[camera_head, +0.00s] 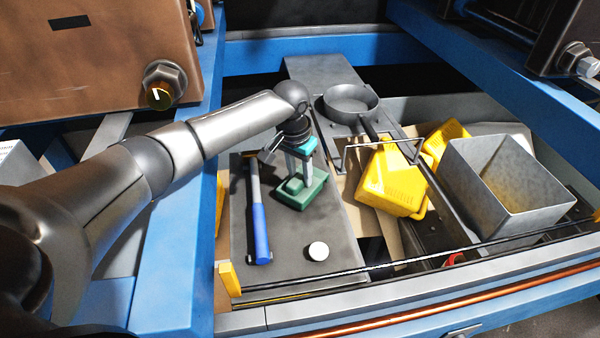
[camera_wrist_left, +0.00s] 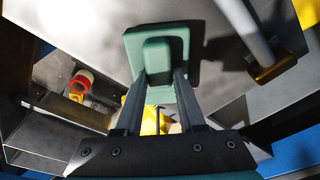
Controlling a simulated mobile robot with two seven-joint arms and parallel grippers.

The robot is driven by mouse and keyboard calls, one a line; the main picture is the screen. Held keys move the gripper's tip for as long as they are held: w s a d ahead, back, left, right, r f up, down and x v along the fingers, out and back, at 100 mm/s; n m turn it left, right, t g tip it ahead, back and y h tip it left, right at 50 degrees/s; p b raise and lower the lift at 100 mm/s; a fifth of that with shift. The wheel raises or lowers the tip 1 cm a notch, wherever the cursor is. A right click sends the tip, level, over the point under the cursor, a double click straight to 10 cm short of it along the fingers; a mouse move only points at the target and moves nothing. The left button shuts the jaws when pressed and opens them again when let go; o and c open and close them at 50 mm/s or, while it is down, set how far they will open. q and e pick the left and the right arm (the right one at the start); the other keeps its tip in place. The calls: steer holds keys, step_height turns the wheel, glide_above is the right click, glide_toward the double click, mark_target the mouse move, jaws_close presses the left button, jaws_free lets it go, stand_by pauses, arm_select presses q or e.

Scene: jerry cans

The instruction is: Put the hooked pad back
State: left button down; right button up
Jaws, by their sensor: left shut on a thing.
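The hooked pad appears to be the green piece with a raised block (camera_head: 302,192) over the dark grey board. My left gripper (camera_head: 299,170) comes down on it from above, with its fingers shut on the raised block. In the left wrist view the green pad (camera_wrist_left: 158,48) shows beyond the fingertips of my left gripper (camera_wrist_left: 158,80), one finger on each side of the block. No hook can be made out. I cannot tell whether the pad touches the board or is just above it. My right gripper is out of view.
A blue-handled hammer (camera_head: 260,228) lies left of the pad on the dark board (camera_head: 295,245). A white round cap (camera_head: 319,251) is in front. A pan (camera_head: 350,101), a yellow jerry can (camera_head: 391,182) and a grey metal bin (camera_head: 500,185) stand to the right. Blue beams frame the area.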

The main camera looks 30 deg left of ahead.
arm_select(q)
steer(key=shift+f, duration=0.6)
steer(key=shift+c, duration=2.1)
jaws_free()
